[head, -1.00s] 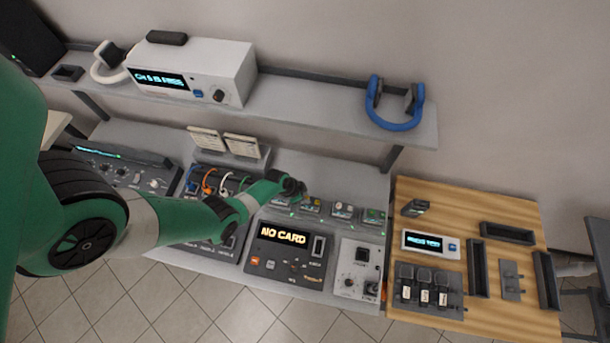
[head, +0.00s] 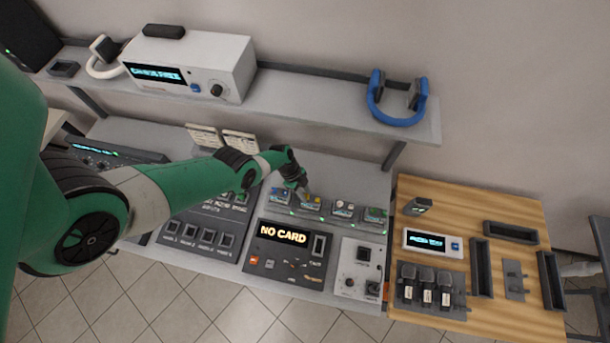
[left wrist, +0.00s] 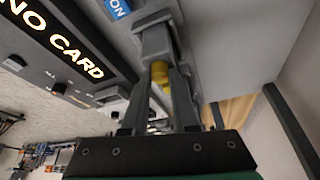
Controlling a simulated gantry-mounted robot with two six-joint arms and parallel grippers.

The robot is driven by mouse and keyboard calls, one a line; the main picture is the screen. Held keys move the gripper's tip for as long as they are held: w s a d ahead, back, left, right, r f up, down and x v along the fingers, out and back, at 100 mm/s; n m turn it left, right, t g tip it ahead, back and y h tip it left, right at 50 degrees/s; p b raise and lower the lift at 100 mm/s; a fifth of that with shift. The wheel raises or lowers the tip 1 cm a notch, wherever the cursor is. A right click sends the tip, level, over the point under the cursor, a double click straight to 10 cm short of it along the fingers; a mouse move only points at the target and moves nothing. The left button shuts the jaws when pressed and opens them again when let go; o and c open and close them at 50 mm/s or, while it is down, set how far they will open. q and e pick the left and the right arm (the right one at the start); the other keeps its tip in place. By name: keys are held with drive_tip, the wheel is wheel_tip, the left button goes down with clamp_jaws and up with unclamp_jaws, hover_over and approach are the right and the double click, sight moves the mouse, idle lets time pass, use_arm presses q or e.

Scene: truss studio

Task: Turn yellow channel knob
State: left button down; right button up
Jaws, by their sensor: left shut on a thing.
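The yellow channel knob (left wrist: 159,72) shows in the left wrist view between the two fingers of my left gripper (left wrist: 160,88). The gripper is shut on it, and the fingers hide its sides. In the head view my left gripper (head: 304,190) reaches down onto the second from the left in a row of small channel units (head: 310,205). The knob itself is too small and covered to make out clearly there. My right gripper is in neither view.
Below the row is a dark panel reading NO CARD (head: 283,236). A white panel (head: 357,270) stands right of it, then a wooden board (head: 480,310) with holders. A shelf (head: 310,108) with blue headphones (head: 395,118) and a white radio (head: 190,70) overhangs behind.

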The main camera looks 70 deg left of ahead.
use_arm(q)
drive_tip(key=shift+m, duration=0.6)
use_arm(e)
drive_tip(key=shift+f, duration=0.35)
use_arm(q)
drive_tip(key=c, duration=0.9)
unclamp_jaws()
drive_tip(key=shift+c, duration=0.2)
drive_tip(key=shift+r, duration=0.15)
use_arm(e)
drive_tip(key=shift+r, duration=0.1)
